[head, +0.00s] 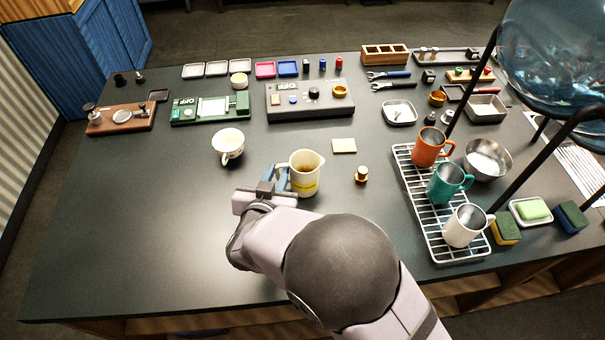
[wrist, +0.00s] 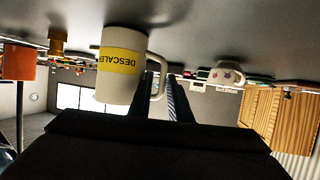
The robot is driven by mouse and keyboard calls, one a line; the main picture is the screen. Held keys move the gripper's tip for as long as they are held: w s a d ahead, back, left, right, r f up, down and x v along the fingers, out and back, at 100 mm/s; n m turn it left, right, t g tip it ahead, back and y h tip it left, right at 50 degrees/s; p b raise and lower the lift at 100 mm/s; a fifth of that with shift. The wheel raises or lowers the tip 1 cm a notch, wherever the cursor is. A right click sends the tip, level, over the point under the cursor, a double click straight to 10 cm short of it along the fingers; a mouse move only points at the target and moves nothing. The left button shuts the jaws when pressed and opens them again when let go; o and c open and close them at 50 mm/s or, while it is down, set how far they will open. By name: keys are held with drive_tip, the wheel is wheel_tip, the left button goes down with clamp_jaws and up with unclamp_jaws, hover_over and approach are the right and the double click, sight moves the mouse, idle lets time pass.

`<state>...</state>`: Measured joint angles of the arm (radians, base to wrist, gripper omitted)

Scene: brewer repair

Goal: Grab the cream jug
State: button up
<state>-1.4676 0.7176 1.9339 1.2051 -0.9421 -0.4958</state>
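The cream jug (head: 307,184) stands upright on the dark table, with a yellow band and something amber inside. In the wrist view the picture is upside down, and the jug (wrist: 118,82) shows large with "DESCALE" readable on its band. Its handle points left in the head view, toward my gripper (head: 276,172). In the wrist view my gripper's two fingers (wrist: 162,90) are close together at the handle, which shows between their tips. I cannot tell whether they press on it.
A white cup (head: 228,144) stands left of the jug. A small brass-and-black part (head: 361,174) and a cream pad (head: 344,146) lie to its right. A wire rack (head: 437,226) holds orange, teal and white mugs. A grey control box (head: 309,105) sits behind. The front left table is clear.

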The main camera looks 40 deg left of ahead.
drive_tip(key=shift+p+x, duration=1.15)
drive_tip(key=shift+x, duration=1.4)
drive_tip(key=shift+a, duration=0.2)
drive_tip(key=shift+r, duration=0.1)
clamp_jaws()
